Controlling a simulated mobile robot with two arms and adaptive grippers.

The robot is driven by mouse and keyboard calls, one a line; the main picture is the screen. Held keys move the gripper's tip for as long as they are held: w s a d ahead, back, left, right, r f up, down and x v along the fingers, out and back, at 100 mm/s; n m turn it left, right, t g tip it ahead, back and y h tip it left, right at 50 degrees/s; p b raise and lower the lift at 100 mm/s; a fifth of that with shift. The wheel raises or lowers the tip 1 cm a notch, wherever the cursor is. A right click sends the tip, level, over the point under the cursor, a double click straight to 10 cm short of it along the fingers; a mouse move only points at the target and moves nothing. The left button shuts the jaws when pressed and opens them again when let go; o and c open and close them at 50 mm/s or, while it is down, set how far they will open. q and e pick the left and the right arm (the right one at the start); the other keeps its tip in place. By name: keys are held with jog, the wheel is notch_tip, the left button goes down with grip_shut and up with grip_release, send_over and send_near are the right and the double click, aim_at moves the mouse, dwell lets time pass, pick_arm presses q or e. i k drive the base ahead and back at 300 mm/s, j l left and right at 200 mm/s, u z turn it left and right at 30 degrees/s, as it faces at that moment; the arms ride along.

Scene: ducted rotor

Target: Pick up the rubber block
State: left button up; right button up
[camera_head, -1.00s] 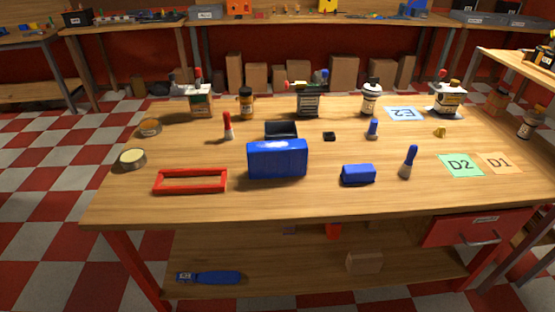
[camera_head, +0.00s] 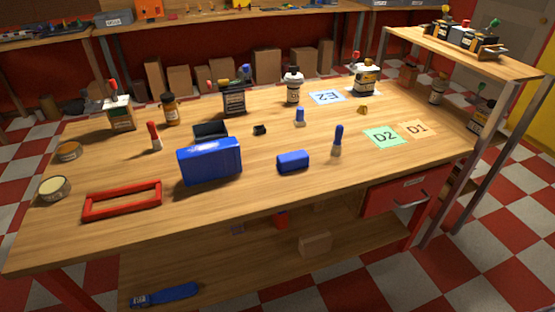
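A small blue block (camera_head: 293,162) with rounded edges lies on the wooden workbench (camera_head: 330,185) near its front edge, right of a larger blue box (camera_head: 210,161). A tiny black block (camera_head: 260,130) lies farther back. I cannot tell for certain which of these is the rubber block. Nothing is touching the small blue block. Neither of my grippers is in view.
A red rectangular frame (camera_head: 122,200) lies at the front left. A blue-handled brush (camera_head: 338,141) stands right of the blue block. Bottles stand along the back. A side shelf (camera_head: 470,52) rises at right.

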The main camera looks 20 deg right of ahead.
aim_at(289, 162)
jog(key=i+l+u, duration=0.1)
jog(key=l, duration=0.25)
jog(key=i+l+u, duration=0.1)
jog(key=i+l, duration=0.15)
jog(key=i+l+u, duration=0.15)
jog(key=l, duration=0.35)
